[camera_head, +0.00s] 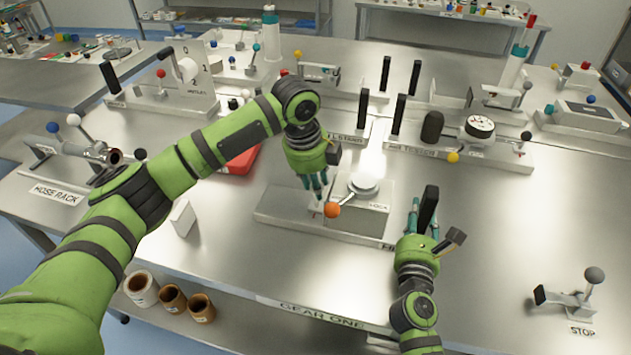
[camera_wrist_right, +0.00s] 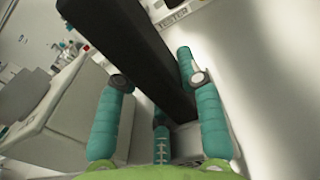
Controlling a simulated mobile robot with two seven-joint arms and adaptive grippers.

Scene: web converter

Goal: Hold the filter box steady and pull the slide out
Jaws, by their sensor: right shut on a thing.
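The grey filter box (camera_head: 368,218) sits on a low labelled base (camera_head: 285,214), with a round metal cap (camera_head: 363,184) on top and an orange ball lever (camera_head: 332,210) at its front left. My right gripper (camera_head: 423,212) is shut on an upright black handle (camera_head: 429,205) just right of the box. In the right wrist view the black handle (camera_wrist_right: 140,50) passes between the teal fingers, and the grey box also shows at left (camera_wrist_right: 75,105). My left gripper (camera_head: 315,187) points down at the box's left side; its fingertips are close together, and their contact is unclear.
Behind stand a tester with a dial gauge (camera_head: 479,126) and several upright black handles (camera_head: 398,114). A red tray (camera_head: 242,160) lies behind my left arm. A stop lever (camera_head: 578,298) stands at front right.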

